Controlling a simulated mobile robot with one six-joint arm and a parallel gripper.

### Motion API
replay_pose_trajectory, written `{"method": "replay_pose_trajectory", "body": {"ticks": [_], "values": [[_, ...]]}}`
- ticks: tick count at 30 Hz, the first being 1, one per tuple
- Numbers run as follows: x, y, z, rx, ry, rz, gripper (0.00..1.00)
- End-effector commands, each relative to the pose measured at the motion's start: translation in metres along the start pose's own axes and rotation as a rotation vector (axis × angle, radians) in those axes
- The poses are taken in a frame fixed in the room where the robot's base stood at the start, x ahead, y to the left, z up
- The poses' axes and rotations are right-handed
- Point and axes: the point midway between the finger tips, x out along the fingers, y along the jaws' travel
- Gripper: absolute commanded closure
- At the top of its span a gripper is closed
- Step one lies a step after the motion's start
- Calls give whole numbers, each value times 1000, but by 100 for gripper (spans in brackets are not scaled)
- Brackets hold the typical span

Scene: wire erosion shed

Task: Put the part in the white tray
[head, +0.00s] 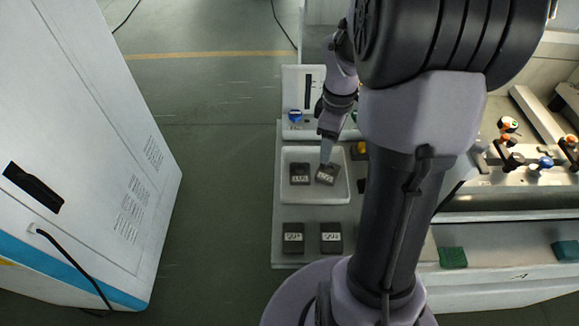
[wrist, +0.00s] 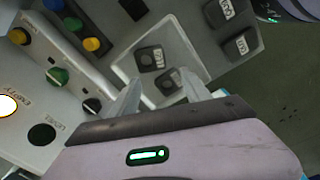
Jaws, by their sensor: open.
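The white tray (head: 315,200) lies on the light bench and holds two dark grey blocks with white labels. The left block (head: 300,174) sits square in the tray. The other block (head: 326,174) lies turned at an angle in the tray's right half, just below my gripper (head: 326,151). In the wrist view, the tray (wrist: 185,45) shows both blocks, and the nearer block (wrist: 171,82) appears between the spread fingers of my gripper (wrist: 162,80). My gripper is open. I cannot tell whether a finger touches the block.
Two more labelled dark blocks (head: 293,238) (head: 331,238) stand on the bench in front of the tray. A control panel with coloured knobs (wrist: 55,76) stands close beside my gripper. A large white cabinet (head: 90,130) is at the left, with open floor between it and the bench.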

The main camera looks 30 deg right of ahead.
Motion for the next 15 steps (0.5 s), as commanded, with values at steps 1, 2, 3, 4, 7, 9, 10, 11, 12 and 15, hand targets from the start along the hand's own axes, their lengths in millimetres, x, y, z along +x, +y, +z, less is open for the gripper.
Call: {"method": "replay_pose_trajectory", "body": {"ticks": [1, 2, 3, 4, 7, 9, 10, 11, 12, 15], "values": [[-14, -10, -10, 33, 17, 21, 44], [-26, -21, -18, 75, 37, 38, 44], [-47, -41, -31, 150, 73, 63, 44], [-63, -60, -40, 218, 109, 79, 44], [-108, -135, -62, 467, 257, 91, 44], [-127, -185, -65, 634, 364, 55, 44], [-133, -204, -64, 697, 404, 33, 44], [-136, -220, -63, 756, 439, 6, 44], [-139, -239, -60, 823, 478, -29, 44], [-141, -266, -55, 931, 533, -97, 44]]}}
